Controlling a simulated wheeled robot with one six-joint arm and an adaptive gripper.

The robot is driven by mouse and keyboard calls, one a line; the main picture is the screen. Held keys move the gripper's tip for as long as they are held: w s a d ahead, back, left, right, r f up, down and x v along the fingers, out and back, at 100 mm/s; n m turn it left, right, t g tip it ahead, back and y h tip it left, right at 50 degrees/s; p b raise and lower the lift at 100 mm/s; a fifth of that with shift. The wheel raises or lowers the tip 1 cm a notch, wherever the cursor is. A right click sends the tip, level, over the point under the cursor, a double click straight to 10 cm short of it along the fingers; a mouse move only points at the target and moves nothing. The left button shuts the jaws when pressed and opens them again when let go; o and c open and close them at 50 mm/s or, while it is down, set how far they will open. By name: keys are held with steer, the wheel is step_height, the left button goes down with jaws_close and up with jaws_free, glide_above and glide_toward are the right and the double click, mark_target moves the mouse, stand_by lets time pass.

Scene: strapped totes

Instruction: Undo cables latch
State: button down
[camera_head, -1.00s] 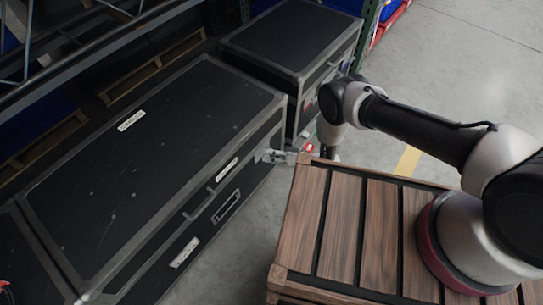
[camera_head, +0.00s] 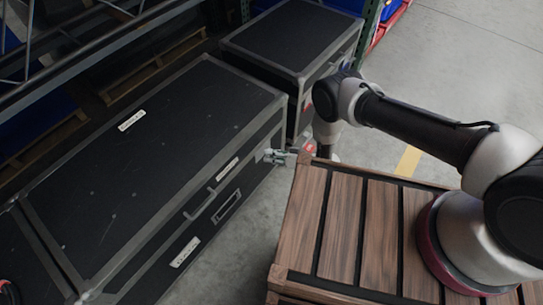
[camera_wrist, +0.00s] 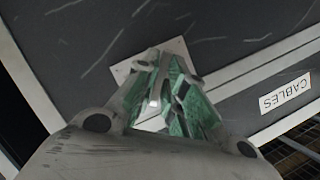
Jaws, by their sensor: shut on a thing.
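The large black case (camera_head: 150,140) with grey metal edging stands left of my arm. My gripper (camera_head: 273,156) is at its front side, near the right end, just below the lid edge. In the wrist view my gripper (camera_wrist: 168,78) has green-padded fingers closed on the latch, which is mostly hidden between them. A pale metal latch plate (camera_wrist: 122,69) shows behind the fingertips, on the case's dark face. A white label reading CABLES (camera_wrist: 285,93) is to the right of the fingers. In the head view the latch is too small to make out.
A second black case (camera_head: 290,35) stands behind, close to my arm. A slatted wooden platform (camera_head: 335,220) lies under my arm's base, with a narrow floor gap before the large case. Shelving (camera_head: 95,45) is behind on the left. Open floor (camera_head: 475,75) lies at right.

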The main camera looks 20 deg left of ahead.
steer(key=shift+s+n+t+h, duration=0.1)
steer(key=shift+n+t+h, duration=0.55)
steer(key=shift+n, duration=0.65)
steer(key=shift+s+n+t+h, duration=0.1)
steer(key=shift+n+t+h, duration=0.25)
steer(key=shift+n+t, duration=0.75)
steer(key=shift+n, duration=0.3)
steer(key=c, duration=1.6)
jaws_free()
steer(key=v, duration=1.2)
steer(key=shift+w, duration=0.15)
